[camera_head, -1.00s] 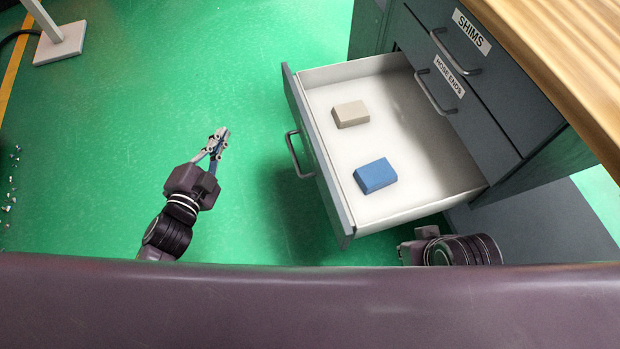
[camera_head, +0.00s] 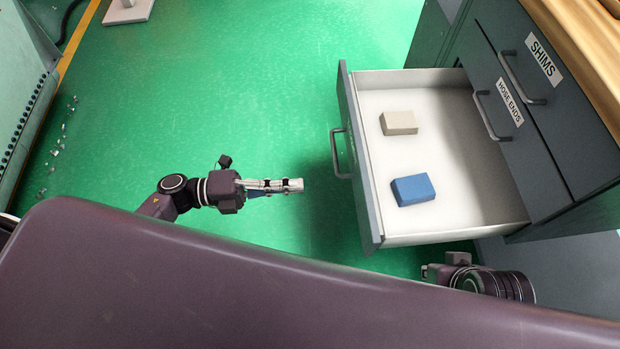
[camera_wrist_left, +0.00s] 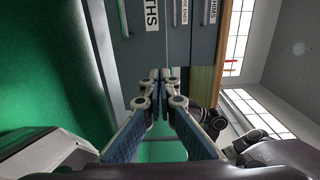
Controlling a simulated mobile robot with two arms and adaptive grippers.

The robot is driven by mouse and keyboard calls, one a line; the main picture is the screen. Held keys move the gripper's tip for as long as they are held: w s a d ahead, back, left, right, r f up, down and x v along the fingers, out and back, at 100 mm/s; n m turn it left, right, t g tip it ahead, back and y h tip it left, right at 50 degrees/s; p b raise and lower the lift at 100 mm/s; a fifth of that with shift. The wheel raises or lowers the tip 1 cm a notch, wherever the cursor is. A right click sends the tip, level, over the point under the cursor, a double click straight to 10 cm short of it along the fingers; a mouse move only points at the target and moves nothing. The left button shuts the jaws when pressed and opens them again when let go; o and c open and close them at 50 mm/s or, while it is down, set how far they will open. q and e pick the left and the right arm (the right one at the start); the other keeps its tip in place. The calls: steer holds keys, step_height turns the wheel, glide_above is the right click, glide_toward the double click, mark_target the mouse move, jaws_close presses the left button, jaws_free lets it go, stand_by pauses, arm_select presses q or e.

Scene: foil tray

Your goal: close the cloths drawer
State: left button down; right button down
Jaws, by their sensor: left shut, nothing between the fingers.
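The open drawer (camera_head: 452,150) is pulled well out of the dark cabinet, with its front panel (camera_head: 362,165) facing left and a metal handle (camera_head: 337,155) on it. In the left wrist view, a front with a label ending in "THS" (camera_wrist_left: 152,15) and a handle (camera_wrist_left: 123,18) shows ahead. My left gripper (camera_head: 300,185) is shut and empty, left of the front panel, pointing at it with a small gap. It also shows shut in the left wrist view (camera_wrist_left: 162,78). My right gripper (camera_head: 432,270) is near the drawer's lower right side; its fingers are not clear.
A beige block (camera_head: 398,123) and a blue block (camera_head: 413,189) lie in the drawer. Closed drawers labelled SHIMS (camera_head: 542,60) and HOSE ENDS (camera_head: 510,103) are beside it, under a wooden top (camera_head: 585,50).

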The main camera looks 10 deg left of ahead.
mark_target(360, 180)
arm_select(q)
steer(key=x, duration=1.2)
steer(key=shift+w+d+b, duration=0.1)
steer(key=shift+d+b, duration=0.1)
steer(key=shift+b, duration=0.1)
